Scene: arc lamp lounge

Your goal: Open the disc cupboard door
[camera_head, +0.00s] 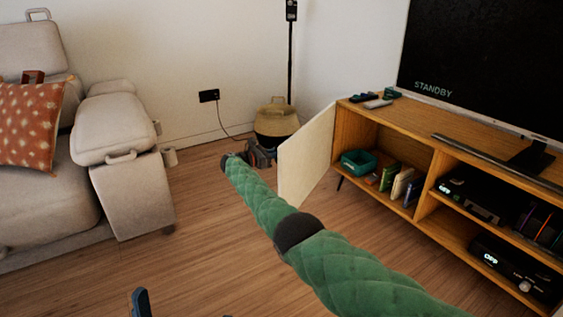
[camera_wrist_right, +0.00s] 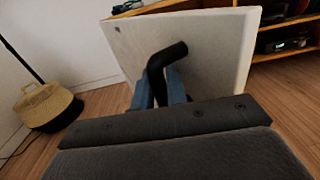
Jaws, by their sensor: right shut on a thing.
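The disc cupboard door (camera_head: 306,156) is a pale panel standing swung out from the left end of the wooden cabinet (camera_head: 400,130). The open compartment behind it shows. In the right wrist view the door (camera_wrist_right: 215,55) fills the upper middle, with a black bent handle (camera_wrist_right: 168,58) on its face. My right gripper (camera_wrist_right: 160,88) has its blue fingers shut on this handle. In the head view the right gripper (camera_head: 262,156) is small beside the door, at the end of my green arm. A blue tip of my left gripper (camera_head: 141,302) shows at the bottom edge; its jaws are mostly cut off.
The compartment holds a green container (camera_head: 360,162) and several upright cases (camera_head: 402,183). A television (camera_head: 480,65) stands on top. A woven basket (camera_head: 276,122) stands by the wall behind the gripper. A beige sofa (camera_head: 125,165) is at left. Wooden floor between is clear.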

